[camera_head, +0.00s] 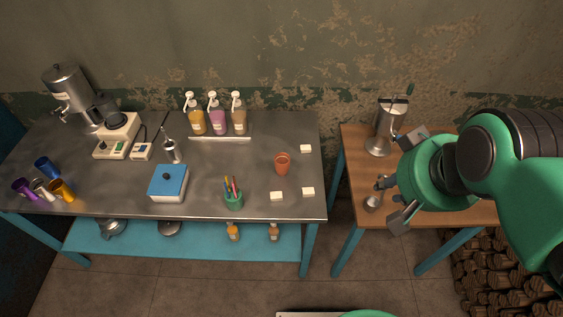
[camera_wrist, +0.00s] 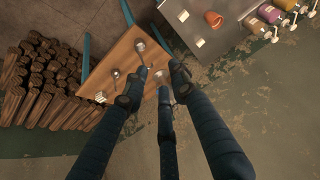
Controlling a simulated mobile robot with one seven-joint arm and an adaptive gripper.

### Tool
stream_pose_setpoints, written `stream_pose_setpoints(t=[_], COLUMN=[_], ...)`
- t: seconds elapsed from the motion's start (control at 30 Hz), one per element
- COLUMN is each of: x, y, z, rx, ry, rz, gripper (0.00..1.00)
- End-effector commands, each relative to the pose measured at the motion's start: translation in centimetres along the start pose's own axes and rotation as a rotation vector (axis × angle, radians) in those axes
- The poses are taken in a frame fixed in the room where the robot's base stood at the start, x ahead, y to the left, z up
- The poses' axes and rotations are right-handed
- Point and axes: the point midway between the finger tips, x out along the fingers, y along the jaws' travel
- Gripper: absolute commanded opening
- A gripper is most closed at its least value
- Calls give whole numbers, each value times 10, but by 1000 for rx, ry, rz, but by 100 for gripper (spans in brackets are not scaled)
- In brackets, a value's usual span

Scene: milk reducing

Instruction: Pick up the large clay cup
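A reddish-brown clay cup (camera_head: 282,165) stands upright on the right part of the metal table (camera_head: 120,190). In the wrist view the clay cup (camera_wrist: 213,19) shows near the top edge. It is the only clay cup I can make out. My gripper (camera_head: 398,180) is open and empty, above the wooden side table (camera_head: 355,175), to the right of the cup and well apart from it. In the wrist view the fingers of my gripper (camera_wrist: 160,72) are spread, with nothing between them.
A metal pitcher (camera_head: 386,125) and small metal cup (camera_head: 373,202) stand on the wooden table. Logs (camera_head: 495,280) are stacked lower right.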

Motion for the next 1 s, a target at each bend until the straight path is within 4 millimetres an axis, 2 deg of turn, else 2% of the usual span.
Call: stream_pose_setpoints(t=[0.47, 0.57, 0.7, 1.0], x=[0, 0, 0, 0], y=[0, 0, 0, 0], z=[0, 0, 0, 0], rx=[0, 0, 0, -1], ry=[0, 0, 0, 0], rz=[0, 0, 0, -1], gripper=[27, 42, 69, 69])
